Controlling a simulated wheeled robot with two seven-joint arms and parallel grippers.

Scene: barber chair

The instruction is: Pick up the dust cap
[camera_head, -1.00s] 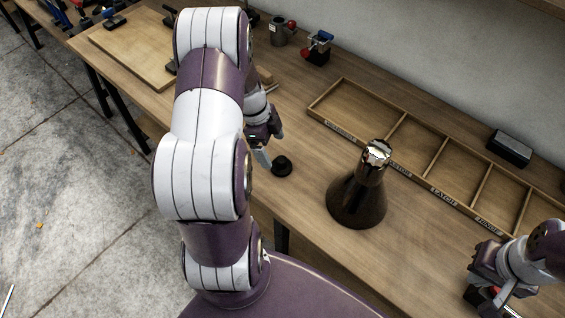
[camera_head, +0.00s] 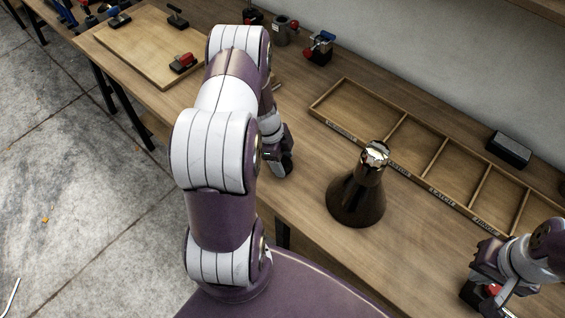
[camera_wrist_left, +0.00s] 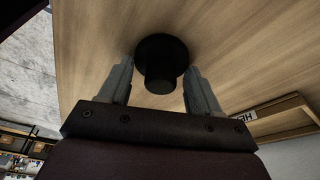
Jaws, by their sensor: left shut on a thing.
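The black dust cap (camera_wrist_left: 160,62), a round flange with a narrower stub, sits between the two grey fingers of my left gripper (camera_wrist_left: 159,78) in the left wrist view. The fingers are shut on it. In the head view my left gripper (camera_head: 284,166) is low over the bench, left of the dark cone, and hides the cap. I cannot tell whether the cap still touches the wood. My right gripper (camera_head: 480,292) is at the lower right, over the bench; its fingers are too unclear to read.
A dark cone with a shiny top (camera_head: 357,195) stands right of my left gripper. A wooden compartment tray (camera_head: 345,132) lies along the wall, with a black block (camera_head: 509,148) behind it. A wooden board (camera_head: 140,50) with clamps is at the back left. The bench before the tray is mostly clear.

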